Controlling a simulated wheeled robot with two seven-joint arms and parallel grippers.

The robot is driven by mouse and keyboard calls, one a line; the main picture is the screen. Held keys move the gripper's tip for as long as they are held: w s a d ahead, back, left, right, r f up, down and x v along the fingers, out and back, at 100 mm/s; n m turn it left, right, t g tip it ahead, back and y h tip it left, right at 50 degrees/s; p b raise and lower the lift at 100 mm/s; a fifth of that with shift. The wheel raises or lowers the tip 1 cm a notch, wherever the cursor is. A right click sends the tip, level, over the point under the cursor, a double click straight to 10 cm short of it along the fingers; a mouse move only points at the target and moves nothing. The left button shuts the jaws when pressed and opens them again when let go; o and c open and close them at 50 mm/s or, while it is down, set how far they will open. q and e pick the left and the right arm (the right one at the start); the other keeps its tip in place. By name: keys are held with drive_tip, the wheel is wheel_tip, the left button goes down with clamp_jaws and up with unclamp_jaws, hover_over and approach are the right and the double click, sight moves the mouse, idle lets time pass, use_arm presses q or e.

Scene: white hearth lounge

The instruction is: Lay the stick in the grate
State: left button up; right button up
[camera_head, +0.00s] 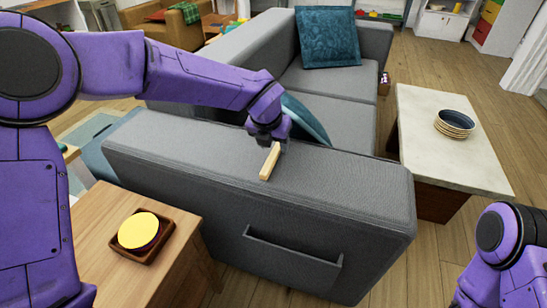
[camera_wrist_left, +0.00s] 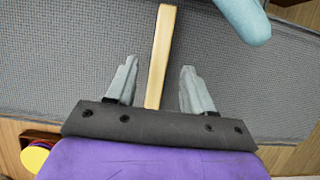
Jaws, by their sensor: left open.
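The stick (camera_head: 269,163) is a short, pale wooden bar on the top of the grey sofa's near arm. It also shows in the left wrist view (camera_wrist_left: 161,55), running lengthwise between the fingers. My left gripper (camera_head: 271,138) is over the sofa arm at the stick's far end. Its two fingers (camera_wrist_left: 159,72) are open, one on each side of the stick, with a gap on both sides. I cannot see the grate in either view. My right arm shows at the lower right, but its gripper is out of view.
The grey sofa (camera_head: 330,190) carries teal cushions (camera_head: 328,38), one close behind my left gripper. A wooden side table (camera_head: 95,225) at lower left holds a small brown tray (camera_head: 122,250) with a yellow round item (camera_head: 139,230). A pale coffee table (camera_head: 430,160) holds stacked bowls (camera_head: 455,124).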

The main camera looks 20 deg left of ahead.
sight(276, 150)
use_arm(q)
drive_tip(key=x, duration=0.3)
drive_tip(key=shift+w, duration=0.1)
drive_tip(key=shift+a, duration=0.1)
clamp_jaws()
drive_tip(key=shift+r, duration=0.1)
drive_tip(key=shift+r, duration=0.3)
drive_tip(key=r, duration=0.2)
drive_tip(key=r+p, duration=0.1)
drive_tip(key=r, duration=0.3)
drive_tip(key=shift+s+r+p, duration=0.3)
drive_tip(key=shift+s+r, duration=0.05)
drive_tip(key=s+p, duration=0.1)
drive_tip(key=s, duration=1.8)
drive_tip(key=shift+s+a+f, duration=0.25)
drive_tip(key=shift+a, duration=0.1)
